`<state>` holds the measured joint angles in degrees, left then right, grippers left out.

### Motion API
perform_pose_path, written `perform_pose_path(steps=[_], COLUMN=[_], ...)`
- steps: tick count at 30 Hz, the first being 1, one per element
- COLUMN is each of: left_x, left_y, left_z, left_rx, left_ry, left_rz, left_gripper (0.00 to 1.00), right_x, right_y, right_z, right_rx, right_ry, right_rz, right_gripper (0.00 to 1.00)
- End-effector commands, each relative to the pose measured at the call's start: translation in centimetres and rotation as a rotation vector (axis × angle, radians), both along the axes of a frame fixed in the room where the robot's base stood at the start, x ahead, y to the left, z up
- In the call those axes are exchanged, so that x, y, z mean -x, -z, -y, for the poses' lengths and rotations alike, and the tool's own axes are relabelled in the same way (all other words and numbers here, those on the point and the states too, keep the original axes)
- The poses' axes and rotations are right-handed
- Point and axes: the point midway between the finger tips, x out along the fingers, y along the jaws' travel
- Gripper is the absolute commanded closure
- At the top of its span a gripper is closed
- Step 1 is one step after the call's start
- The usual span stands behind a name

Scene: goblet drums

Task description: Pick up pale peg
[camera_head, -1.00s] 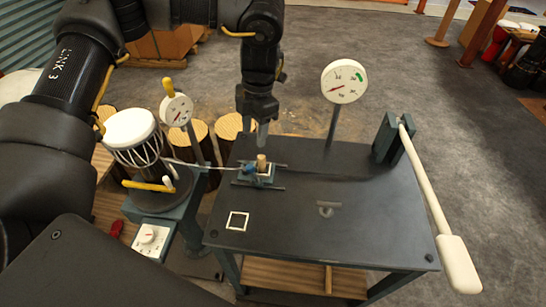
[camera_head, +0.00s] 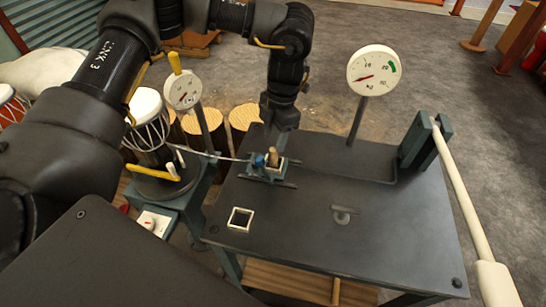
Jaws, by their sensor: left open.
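The pale peg (camera_head: 272,154) stands upright in a small teal fixture (camera_head: 268,171) on the dark table. A blue knob (camera_head: 259,160) sits beside it on the left. My left gripper (camera_head: 283,143) points down just above and behind the peg, slightly to its right. Its fingers are open and nothing shows between them. Whether a finger touches the peg cannot be told. My right gripper is out of view.
A goblet drum (camera_head: 148,120) and smaller gauge (camera_head: 182,90) are left.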

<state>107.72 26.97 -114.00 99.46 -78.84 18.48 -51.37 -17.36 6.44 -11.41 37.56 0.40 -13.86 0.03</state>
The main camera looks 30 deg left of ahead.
Motion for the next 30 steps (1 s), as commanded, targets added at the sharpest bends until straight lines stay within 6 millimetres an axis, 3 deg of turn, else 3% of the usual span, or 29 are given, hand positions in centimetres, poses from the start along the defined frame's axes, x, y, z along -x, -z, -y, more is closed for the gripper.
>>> perform_pose_path(steps=[3,11,21,30], left_x=[0.2,0.4,0.9,0.9], left_y=[1.3,2.2,6.5,7.0], left_z=[-0.2,-0.3,-0.3,-0.3], left_rx=[0.0,0.0,-0.001,0.001], left_ry=[-0.001,-0.003,-0.005,-0.005], left_rz=[-0.001,-0.001,-0.002,0.001], left_gripper=[0.52,0.52,0.52,0.53], right_x=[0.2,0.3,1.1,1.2], right_y=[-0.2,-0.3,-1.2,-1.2], right_z=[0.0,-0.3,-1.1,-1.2], right_rx=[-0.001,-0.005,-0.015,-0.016], right_ry=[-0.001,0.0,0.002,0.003], right_rz=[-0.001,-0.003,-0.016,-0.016], right_gripper=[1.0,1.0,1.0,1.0])
